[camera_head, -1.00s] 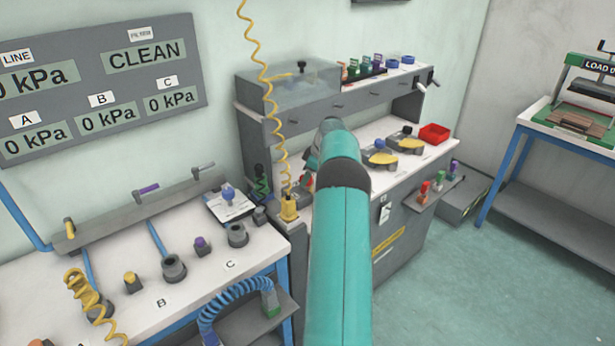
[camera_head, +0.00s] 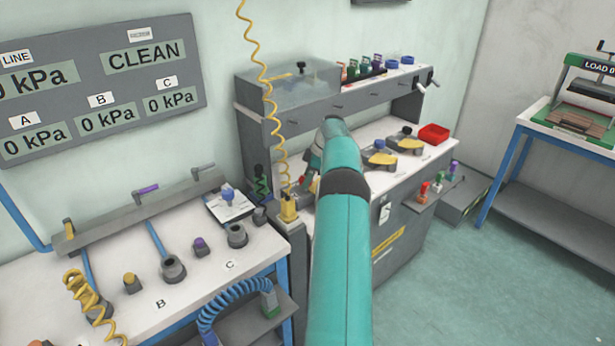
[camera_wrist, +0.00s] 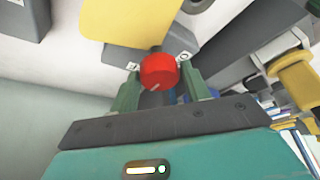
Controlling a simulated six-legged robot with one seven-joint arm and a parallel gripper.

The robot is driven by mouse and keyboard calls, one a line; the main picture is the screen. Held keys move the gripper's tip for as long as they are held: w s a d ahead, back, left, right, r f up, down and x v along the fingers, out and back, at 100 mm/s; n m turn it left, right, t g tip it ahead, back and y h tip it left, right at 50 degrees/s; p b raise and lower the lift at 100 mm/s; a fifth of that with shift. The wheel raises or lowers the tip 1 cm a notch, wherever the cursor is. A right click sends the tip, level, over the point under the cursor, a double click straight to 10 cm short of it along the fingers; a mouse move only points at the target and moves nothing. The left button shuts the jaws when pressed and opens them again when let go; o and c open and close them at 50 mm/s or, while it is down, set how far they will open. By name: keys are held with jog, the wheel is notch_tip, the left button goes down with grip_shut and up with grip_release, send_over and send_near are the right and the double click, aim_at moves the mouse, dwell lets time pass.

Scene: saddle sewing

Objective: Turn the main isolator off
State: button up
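The main isolator's red knob (camera_wrist: 158,71) shows in the wrist view, in front of a yellow plate (camera_wrist: 130,22). A short pale mark is on the knob's lower rim. A small label with "I" is at its left and one with "O" at its right. My gripper (camera_wrist: 160,84) has its two green fingers apart, one at each side of the knob's lower part. I cannot tell whether they touch it. In the head view, my teal arm hides most of the gripper and the isolator; a bit of red shows beside the wrist.
A yellow fitting (camera_head: 288,208) with a coiled yellow hose stands left of my arm, and also shows in the wrist view (camera_wrist: 296,78). The grey bench unit (camera_head: 300,118) is behind the arm. The hose bench (camera_head: 205,262) is at left. Open floor lies at right.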

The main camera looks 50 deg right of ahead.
jog(key=shift+o, duration=1.3)
jog(key=v, duration=1.3)
jog(key=shift+s+r, duration=0.15)
jog(key=shift+r, duration=0.2)
jog(key=shift+d, duration=0.1)
jog(key=shift+s, duration=0.15)
